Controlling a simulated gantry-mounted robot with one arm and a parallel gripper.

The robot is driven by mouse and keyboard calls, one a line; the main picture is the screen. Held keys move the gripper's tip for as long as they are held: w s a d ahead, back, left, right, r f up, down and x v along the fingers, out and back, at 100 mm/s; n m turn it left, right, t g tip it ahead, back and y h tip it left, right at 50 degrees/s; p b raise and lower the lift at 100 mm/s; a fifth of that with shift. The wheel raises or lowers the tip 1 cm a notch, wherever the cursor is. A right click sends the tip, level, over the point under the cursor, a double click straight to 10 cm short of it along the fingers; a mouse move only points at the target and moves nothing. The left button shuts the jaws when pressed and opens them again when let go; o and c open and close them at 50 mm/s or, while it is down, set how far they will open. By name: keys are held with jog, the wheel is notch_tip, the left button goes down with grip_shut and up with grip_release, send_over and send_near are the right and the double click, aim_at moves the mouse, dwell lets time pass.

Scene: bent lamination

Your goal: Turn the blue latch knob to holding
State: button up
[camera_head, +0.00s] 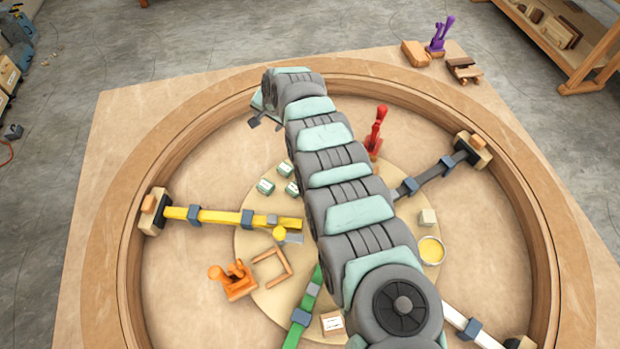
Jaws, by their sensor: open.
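My arm runs from the lower right to the upper left and covers much of the ring's middle. At its far end my gripper (266,123) shows only in part, near the inner wall of the wooden ring (190,126) at the back. Two dark finger-like tips show apart there, with nothing seen between them. I cannot make out a blue latch knob; it may be hidden behind my arm or gripper. Blue-grey blocks sit on the yellow bar (215,216), the dark grey bar (430,176), the green bar (294,333) and the white bar (455,316).
A red handled tool (376,130) stands right of my arm. An orange tool (234,281) and an orange frame (271,268) lie at the left centre. A yellow-filled bowl (431,250) and small green boxes (265,186) sit on the round board. The upper-left ring floor is clear.

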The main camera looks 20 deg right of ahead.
jog(key=s+d+m+g+h+b, duration=0.1)
jog(key=s+d+g+b, duration=0.4)
jog(key=s, duration=1)
jog(key=shift+g, duration=0.4)
jog(key=f, duration=0.3)
jog(key=d+f+p, duration=0.1)
jog(key=f, duration=0.6)
jog(key=shift+w+d+f, duration=0.1)
jog(key=shift+d+f, duration=0.25)
jog(key=shift+d, duration=0.05)
jog(key=shift+c, duration=0.4)
grip_shut()
